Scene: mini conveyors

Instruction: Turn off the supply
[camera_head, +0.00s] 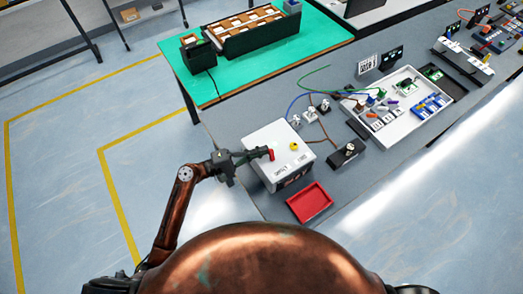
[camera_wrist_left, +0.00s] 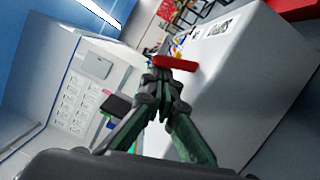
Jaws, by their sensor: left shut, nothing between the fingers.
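A white supply box (camera_head: 284,166) stands on the grey table, with a red lever or handle (camera_head: 271,154) on its left side and a yellow knob (camera_head: 294,146) on its top. My left gripper (camera_head: 262,153) is shut with nothing between its fingers, its tips at the red handle. In the left wrist view the closed fingertips (camera_wrist_left: 163,76) are close beside the red handle (camera_wrist_left: 175,63), which lies across in front of them. I cannot tell whether they touch. The white box (camera_wrist_left: 235,75) fills the right of that view. My right gripper is not in view.
A red tray (camera_head: 310,202) lies in front of the box. A small black device (camera_head: 346,154) and cables lie to its right. A white tray of parts (camera_head: 400,105) stands farther right. A green table (camera_head: 240,62) is behind. Floor at left is clear.

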